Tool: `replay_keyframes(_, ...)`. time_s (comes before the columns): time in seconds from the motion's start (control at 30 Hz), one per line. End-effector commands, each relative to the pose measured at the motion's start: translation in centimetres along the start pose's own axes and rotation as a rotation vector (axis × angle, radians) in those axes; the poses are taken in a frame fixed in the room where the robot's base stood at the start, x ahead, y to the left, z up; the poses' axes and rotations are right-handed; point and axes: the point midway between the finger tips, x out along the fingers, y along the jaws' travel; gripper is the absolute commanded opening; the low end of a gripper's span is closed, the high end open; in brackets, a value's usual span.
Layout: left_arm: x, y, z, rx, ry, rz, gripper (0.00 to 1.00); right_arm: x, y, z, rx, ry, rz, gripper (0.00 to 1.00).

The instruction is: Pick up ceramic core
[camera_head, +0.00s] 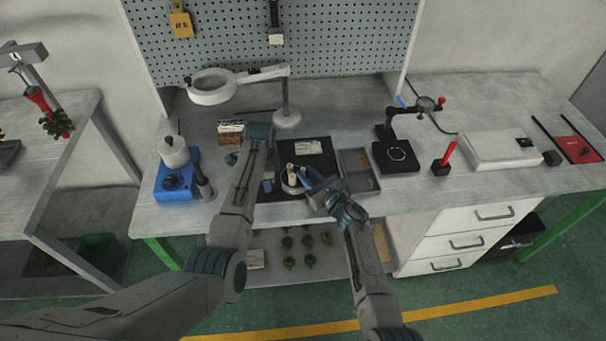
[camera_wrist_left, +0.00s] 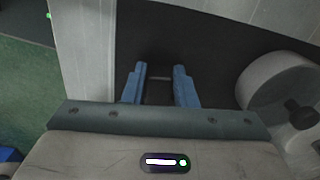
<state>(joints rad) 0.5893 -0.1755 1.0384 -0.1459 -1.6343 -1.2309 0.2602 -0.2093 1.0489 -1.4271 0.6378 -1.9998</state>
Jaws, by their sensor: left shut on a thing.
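A small pale upright piece (camera_head: 291,170), which looks like the ceramic core, stands at a round pale fixture (camera_head: 290,188) on the black mat (camera_head: 318,147). My right gripper (camera_head: 302,177) has its blue fingers apart just right of this piece; I cannot tell whether they touch it. My left gripper shows in the left wrist view (camera_wrist_left: 160,75) with its blue fingers a little apart and closed on a thin grey thing (camera_wrist_left: 160,78), too small to identify. In the head view my left arm mostly hides that gripper, beside the mat's left side.
A blue device with a white pot (camera_head: 176,180) stands at the left. A magnifier lamp (camera_head: 287,117) stands behind. A shallow grey tray (camera_head: 357,170) lies to the right, then a black stand (camera_head: 396,155). The bench between the red-handled tool (camera_head: 445,157) and its front edge is clear.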

Motion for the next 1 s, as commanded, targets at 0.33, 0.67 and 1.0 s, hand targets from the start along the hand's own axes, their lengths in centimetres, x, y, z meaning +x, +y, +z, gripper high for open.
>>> replay_keyframes(0.33,-0.1,-0.1,0.0,-0.001,0.0,-0.002,0.0,0.0,0.0,0.0,0.0,0.0,0.0,0.0)
replay_keyframes(0.67,-0.1,-0.1,0.0,-0.001,0.0,-0.002,0.0,-0.1,0.0,2.0,-0.003,-0.002,-0.001,0.0)
replay_keyframes(1.0,-0.1,-0.1,0.0,0.0,0.0,-0.002,0.0,-5.5,0.0,3.4,-0.002,0.002,-0.001,0.0)
